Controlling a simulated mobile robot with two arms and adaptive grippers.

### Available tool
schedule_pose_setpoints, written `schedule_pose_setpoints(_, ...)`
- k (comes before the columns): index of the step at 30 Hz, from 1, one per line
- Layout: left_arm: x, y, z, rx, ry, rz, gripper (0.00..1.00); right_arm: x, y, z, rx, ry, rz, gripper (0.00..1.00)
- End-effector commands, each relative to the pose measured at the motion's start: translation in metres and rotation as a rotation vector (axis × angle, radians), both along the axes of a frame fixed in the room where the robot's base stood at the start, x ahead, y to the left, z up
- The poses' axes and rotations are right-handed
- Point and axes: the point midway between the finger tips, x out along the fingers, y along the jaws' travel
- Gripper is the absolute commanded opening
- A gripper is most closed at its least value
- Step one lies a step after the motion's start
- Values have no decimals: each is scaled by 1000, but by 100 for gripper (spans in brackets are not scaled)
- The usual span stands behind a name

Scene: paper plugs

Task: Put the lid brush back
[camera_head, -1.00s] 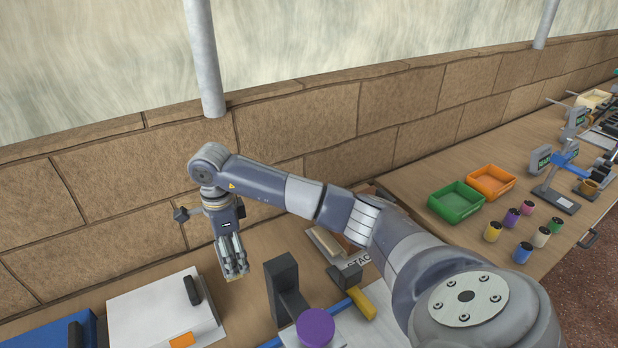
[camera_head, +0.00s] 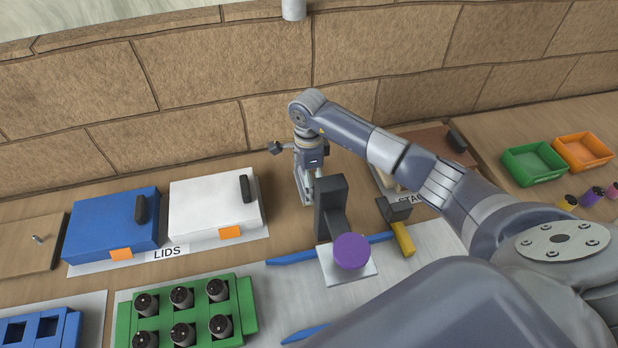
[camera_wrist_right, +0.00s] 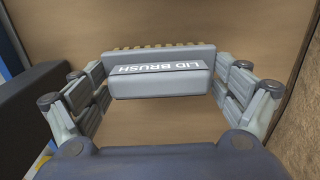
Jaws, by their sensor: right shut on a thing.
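The lid brush (camera_wrist_right: 160,86) is a grey block labelled LID BRUSH, with a row of tan bristles along its far edge in the right wrist view. My right gripper (camera_wrist_right: 160,92) is shut on it, with one finger at each end of the block. In the head view my right gripper (camera_head: 307,196) points down close to the wooden table, just left of and behind a dark press-like stand. The brush is hard to make out there. Whether it touches the table cannot be told. My left gripper is not in view.
The dark stand (camera_head: 328,205) with a purple knob (camera_head: 351,251) is close beside the gripper. A white lid case (camera_head: 205,207) and a blue one (camera_head: 110,225) lie left. A yellow-handled hammer (camera_head: 403,238) lies right. A brick wall (camera_head: 380,60) rises behind.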

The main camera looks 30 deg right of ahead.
Motion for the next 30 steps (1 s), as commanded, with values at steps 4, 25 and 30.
schedule_pose_setpoints(4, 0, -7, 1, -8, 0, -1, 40, 1, 0, -3, 1, -3, 0, 61)
schedule_pose_setpoints(25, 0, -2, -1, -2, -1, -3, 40, 1, 0, -5, 0, -2, 0, 100)
schedule_pose_setpoints(30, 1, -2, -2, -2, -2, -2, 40, 2, 0, 9, 0, -6, -1, 100)
